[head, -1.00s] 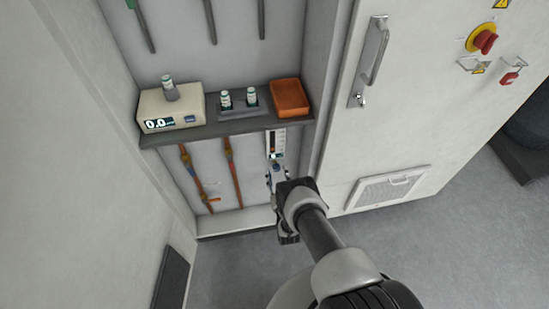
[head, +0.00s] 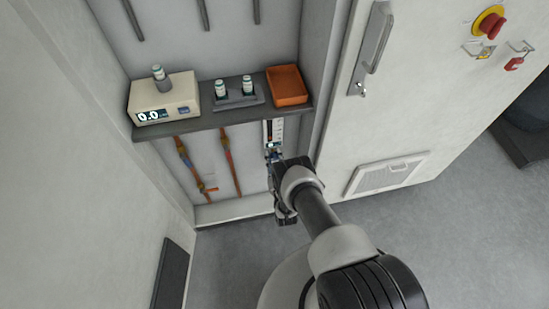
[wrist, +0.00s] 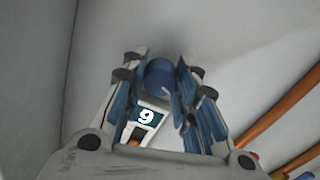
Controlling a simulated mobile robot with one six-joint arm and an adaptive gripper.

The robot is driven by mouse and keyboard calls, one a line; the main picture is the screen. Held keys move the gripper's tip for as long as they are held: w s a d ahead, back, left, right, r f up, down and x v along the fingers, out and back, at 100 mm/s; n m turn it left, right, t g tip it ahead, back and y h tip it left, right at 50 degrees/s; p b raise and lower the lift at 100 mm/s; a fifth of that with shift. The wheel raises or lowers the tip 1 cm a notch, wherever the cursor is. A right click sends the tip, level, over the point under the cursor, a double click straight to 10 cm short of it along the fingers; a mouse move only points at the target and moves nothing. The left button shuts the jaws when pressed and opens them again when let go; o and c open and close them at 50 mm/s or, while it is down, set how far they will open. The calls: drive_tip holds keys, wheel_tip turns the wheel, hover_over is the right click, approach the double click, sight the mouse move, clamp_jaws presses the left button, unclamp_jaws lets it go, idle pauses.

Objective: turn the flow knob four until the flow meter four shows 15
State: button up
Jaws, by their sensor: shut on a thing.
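The flow meter (head: 279,133) is a narrow upright panel on the cabinet's back wall, below the shelf. In the wrist view its small display (wrist: 146,116) reads 9. The blue flow knob (wrist: 159,75) sits between my fingers in the wrist view, with a light mark on its face. My gripper (wrist: 160,85) is shut on the knob, one finger on each side. In the head view my gripper (head: 275,160) reaches the lower part of the meter and hides the knob. No number four can be read on the meter or knob.
A shelf (head: 215,119) above holds a white device (head: 165,99) showing 0.0, small vials (head: 247,85) and an orange tray (head: 288,86). Orange-brown pipes (head: 231,164) with valves run down the wall at left. A cabinet door (head: 400,110) stands right.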

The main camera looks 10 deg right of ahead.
drive_tip(key=c, duration=0.4)
drive_tip(key=shift+c, duration=0.2)
drive_tip(key=shift+m, duration=0.4)
drive_tip(key=m, duration=0.3)
drive_tip(key=shift+m, duration=0.4)
drive_tip(key=m, duration=0.4)
drive_tip(key=shift+d, duration=0.1)
drive_tip(key=m, duration=0.5)
drive_tip(key=shift+m+g+y, duration=0.3)
drive_tip(key=m, duration=0.4)
drive_tip(key=shift+m, duration=0.4)
drive_tip(key=shift+w, duration=0.1)
